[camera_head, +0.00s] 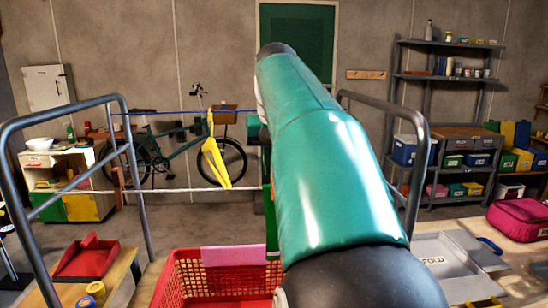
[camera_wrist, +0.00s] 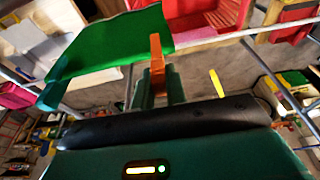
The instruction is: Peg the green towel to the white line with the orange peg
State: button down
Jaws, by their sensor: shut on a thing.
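The green towel (camera_wrist: 105,48) spreads across the upper left of the wrist view. In the head view a narrow strip of it (camera_head: 271,230) hangs beside my arm, which hides the rest. The orange peg (camera_wrist: 156,50) is between the jaws of my gripper (camera_wrist: 160,80), shut on it. The peg overlaps the towel's edge and the white line (camera_wrist: 245,36); I cannot tell whether it clips them. In the head view the white line (camera_head: 170,189) runs level between the rails, below the blue line (camera_head: 165,112).
A yellow cloth (camera_head: 214,155) hangs to the left of my arm. A red basket (camera_head: 190,285) with a pink cloth (camera_head: 233,255) over its rim stands below. Grey rails (camera_head: 75,112) flank both sides. A red dustpan (camera_head: 88,258) lies at left, a metal tray (camera_head: 440,258) at right.

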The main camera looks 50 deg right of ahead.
jog(key=shift+f, duration=0.35)
jog(key=c, duration=1.3)
grip_release()
jog(key=shift+c, duration=0.2)
jog(key=v, duration=1.3)
jog(key=shift+r, duration=0.35)
jog(key=shift+a, duration=0.1)
jog(key=shift+s, duration=0.1)
